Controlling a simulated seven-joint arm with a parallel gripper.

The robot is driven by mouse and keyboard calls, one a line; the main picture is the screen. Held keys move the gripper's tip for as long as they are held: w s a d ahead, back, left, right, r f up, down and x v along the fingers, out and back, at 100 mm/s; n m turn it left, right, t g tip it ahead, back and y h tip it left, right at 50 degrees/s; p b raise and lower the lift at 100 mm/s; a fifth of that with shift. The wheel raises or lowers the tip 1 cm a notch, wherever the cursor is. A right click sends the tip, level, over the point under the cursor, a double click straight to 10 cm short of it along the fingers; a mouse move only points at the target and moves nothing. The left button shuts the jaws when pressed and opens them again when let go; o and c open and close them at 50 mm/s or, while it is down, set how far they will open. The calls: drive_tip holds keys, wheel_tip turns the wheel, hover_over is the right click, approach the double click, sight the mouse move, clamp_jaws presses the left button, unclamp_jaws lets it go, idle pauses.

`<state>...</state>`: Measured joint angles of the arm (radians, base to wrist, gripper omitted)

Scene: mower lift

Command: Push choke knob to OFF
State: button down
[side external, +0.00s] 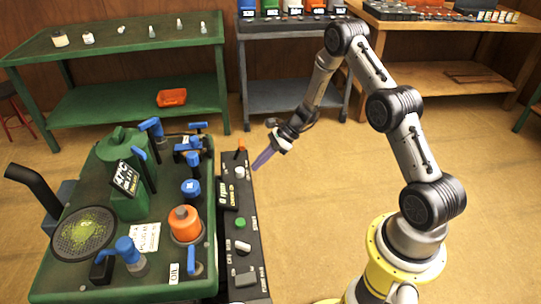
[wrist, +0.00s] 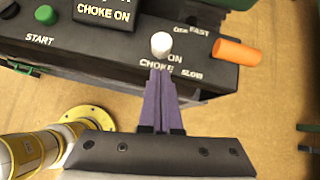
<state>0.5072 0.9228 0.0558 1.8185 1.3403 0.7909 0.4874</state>
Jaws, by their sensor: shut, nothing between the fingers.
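The choke knob is a small white knob on the black control panel, seen in the side view (side external: 240,173) and in the wrist view (wrist: 161,44). The labels "CHOKE" and "ON" show beside it. A small display (wrist: 104,14) on the panel reads "CHOKE ON". My gripper (side external: 256,166) has its purple fingers shut and empty. In the wrist view the fingertips (wrist: 161,72) are just below the knob, over the panel's lettering. In the side view they are just right of the knob. I cannot tell whether they touch it.
An orange lever (wrist: 237,52) sits right of the knob, by "FAST" and "SLOW". A green start button (wrist: 45,15) is on the left. The green machine deck (side external: 100,275) with blue handles lies left of the panel. The floor to the right is open.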

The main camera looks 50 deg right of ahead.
sight(240, 168)
drive_tip(key=shift+w+a, duration=0.55)
drive_tip(key=shift+a, duration=0.3)
drive_tip(key=shift+w+a, duration=1.4)
